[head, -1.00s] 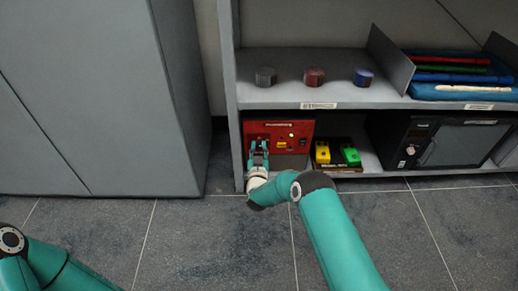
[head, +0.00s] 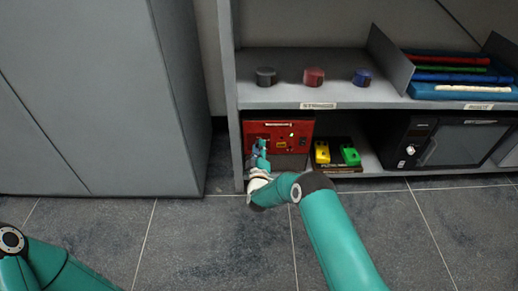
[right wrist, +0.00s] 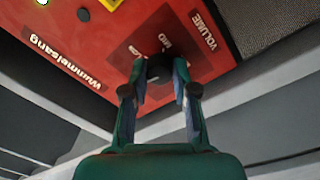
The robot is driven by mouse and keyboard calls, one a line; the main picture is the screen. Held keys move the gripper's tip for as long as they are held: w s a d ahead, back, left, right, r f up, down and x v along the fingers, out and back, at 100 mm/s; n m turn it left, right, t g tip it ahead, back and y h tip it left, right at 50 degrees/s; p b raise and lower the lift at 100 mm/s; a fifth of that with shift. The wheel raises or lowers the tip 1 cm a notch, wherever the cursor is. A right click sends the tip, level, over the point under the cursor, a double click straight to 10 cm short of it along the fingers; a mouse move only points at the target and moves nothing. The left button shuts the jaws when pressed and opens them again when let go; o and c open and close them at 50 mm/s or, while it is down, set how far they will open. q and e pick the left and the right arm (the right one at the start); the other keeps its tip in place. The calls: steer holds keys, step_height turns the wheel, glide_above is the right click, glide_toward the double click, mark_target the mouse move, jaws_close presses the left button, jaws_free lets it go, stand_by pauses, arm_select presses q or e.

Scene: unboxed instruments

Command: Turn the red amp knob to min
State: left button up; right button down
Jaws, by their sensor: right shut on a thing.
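The red amp (head: 290,131) stands on the lower shelf at the left, its front facing me. In the right wrist view its red front panel (right wrist: 72,50) appears tilted and upside down, with a "VOLUME" label and a "MID" mark near the dark knob (right wrist: 158,68). My right gripper (head: 261,147) is at the amp's lower left front. In the right wrist view its fingers (right wrist: 159,76) are shut on the knob, one on each side. The knob's pointer and the min mark cannot be made out. My left gripper is outside the views; only part of that arm shows.
Yellow (head: 322,152) and green (head: 351,156) pedals sit right of the amp, with a dark cabinet amp (head: 440,145) further right. The shelf post (head: 231,110) is close on the gripper's left. Grey, red and blue round pieces stand on the shelf above.

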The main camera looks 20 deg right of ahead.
steer(key=shift+a+f+n, duration=0.15)
steer(key=shift+a+n, duration=0.05)
steer(key=shift+n, duration=1.1)
steer(key=c, duration=0.9)
jaws_free()
steer(key=shift+c, duration=0.2)
steer(key=shift+o, duration=0.2)
steer(key=shift+d, duration=0.1)
steer(key=v, duration=1.2)
